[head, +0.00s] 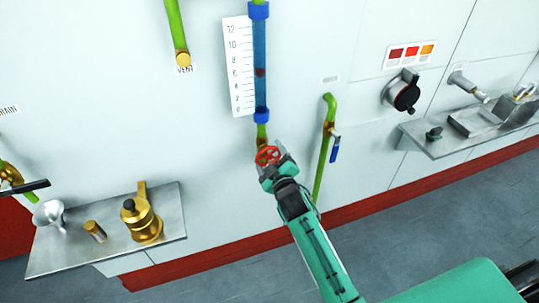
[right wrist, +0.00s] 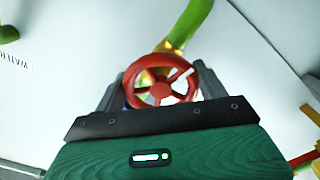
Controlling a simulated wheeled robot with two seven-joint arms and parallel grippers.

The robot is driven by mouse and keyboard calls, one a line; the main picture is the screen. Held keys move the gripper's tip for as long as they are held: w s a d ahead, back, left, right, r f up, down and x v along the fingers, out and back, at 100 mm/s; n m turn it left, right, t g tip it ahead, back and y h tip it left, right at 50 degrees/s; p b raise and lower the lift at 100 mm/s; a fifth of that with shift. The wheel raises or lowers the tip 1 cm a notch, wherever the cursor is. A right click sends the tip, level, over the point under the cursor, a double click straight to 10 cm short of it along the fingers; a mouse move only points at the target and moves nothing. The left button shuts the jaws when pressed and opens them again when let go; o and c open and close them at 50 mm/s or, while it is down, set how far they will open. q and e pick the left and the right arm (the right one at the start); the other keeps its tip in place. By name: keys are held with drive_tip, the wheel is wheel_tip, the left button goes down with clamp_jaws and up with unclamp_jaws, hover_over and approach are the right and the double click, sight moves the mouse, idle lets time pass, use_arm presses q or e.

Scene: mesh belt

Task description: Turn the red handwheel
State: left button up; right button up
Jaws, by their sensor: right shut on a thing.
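The red handwheel (head: 268,155) sits on a brass valve at the foot of the blue sight tube (head: 260,65). My right gripper (head: 274,163) is at the wheel, its two fingers on opposite sides of the rim. In the right wrist view the red handwheel (right wrist: 160,82) lies between the grey fingers of my right gripper (right wrist: 162,88), which is shut on it. The brass valve body (right wrist: 170,48) shows behind the wheel and joins a green pipe. My left gripper is not in view.
A green pipe with a blue lever (head: 334,150) stands just right of the wheel. A left metal shelf (head: 75,250) holds brass parts and a funnel. A right shelf (head: 440,148) and a black knob (head: 404,94) are farther off. The wall around the wheel is mostly clear.

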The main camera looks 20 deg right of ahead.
drive_tip(key=n, duration=0.6)
drive_tip(key=shift+r+p, duration=0.15)
drive_tip(key=shift+p, duration=0.25)
drive_tip(key=shift+n, duration=0.3)
drive_tip(key=o, duration=1)
drive_tip(key=shift+s+d+b, duration=0.15)
drive_tip(key=shift+s+b, duration=0.6)
drive_tip(key=shift+s, duration=2.7)
drive_tip(key=shift+s+d+b, duration=0.1)
drive_tip(key=shift+s+b, duration=0.65)
drive_tip(key=shift+s, duration=2.65)
